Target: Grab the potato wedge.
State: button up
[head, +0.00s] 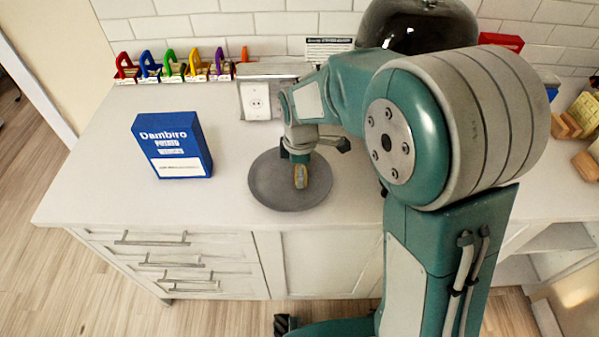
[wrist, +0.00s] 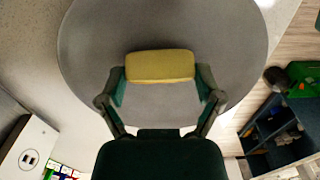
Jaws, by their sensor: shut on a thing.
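The potato wedge (wrist: 160,66) is a yellow, oblong piece with a darker edge. In the wrist view it lies crosswise between the two fingertips of my gripper (wrist: 160,84), which is shut on it. In the head view the wedge (head: 300,176) shows small and upright at the end of my gripper (head: 299,160), over the grey round plate (head: 269,191). The plate also fills much of the wrist view (wrist: 160,25). I cannot tell whether the wedge touches the plate.
A blue box (head: 172,146) stands on the white counter (head: 100,190) left of the plate. Colored letter-like holders (head: 173,66) line the wall behind. An outlet block (head: 257,101) is behind the plate. A dark dome (head: 415,25) stands at the back. The counter's front left is clear.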

notch_tip(320, 180, up, 3)
jog(key=shift+d+f, duration=0.1)
jog(key=s+d+r, duration=0.7)
jog(key=s+r, duration=0.2)
jog(key=s, duration=0.2)
jog(key=shift+s+d+r, duration=0.3)
jog(key=shift+d, duration=0.1)
